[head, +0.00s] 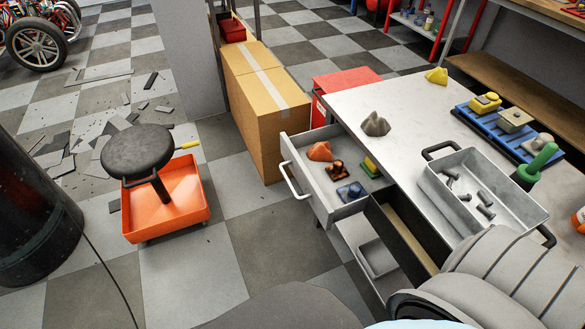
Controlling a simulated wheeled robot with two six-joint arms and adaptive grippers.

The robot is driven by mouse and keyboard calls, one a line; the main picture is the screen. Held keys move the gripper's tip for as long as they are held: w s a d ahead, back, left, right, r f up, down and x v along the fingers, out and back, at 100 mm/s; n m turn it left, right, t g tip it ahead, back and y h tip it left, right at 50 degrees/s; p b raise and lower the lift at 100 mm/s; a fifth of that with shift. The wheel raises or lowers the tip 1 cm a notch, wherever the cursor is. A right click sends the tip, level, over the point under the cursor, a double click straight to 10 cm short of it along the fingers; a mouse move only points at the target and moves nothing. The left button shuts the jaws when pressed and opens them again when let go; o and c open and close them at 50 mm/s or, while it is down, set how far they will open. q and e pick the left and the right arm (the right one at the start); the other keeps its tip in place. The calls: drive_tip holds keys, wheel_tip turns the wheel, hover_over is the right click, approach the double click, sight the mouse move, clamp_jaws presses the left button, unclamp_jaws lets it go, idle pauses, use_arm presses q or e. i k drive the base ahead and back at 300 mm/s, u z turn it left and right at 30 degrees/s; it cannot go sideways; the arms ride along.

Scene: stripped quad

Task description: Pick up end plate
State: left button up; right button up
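I cannot tell for sure which thing is the end plate. A blue rack (477,119) on the bench holds a yellow part (486,102), a beige part (515,119) and a grey part (538,143). The open top drawer (327,207) holds a small brown part (338,169), a blue part (350,191) and a green and yellow part (371,167). An orange crumpled cloth (320,151) lies in it too. Neither gripper shows. A grey ribbed shape, probably part of my arm, covers the lower right.
A lower drawer (358,243) is open. A cardboard box (276,127) and a stool (138,152) stand left.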

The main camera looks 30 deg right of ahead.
sight(349, 193)
drive_tip(key=u, duration=0.55)
drive_tip(key=i, duration=1.25)
drive_tip(key=z, duration=3.35)
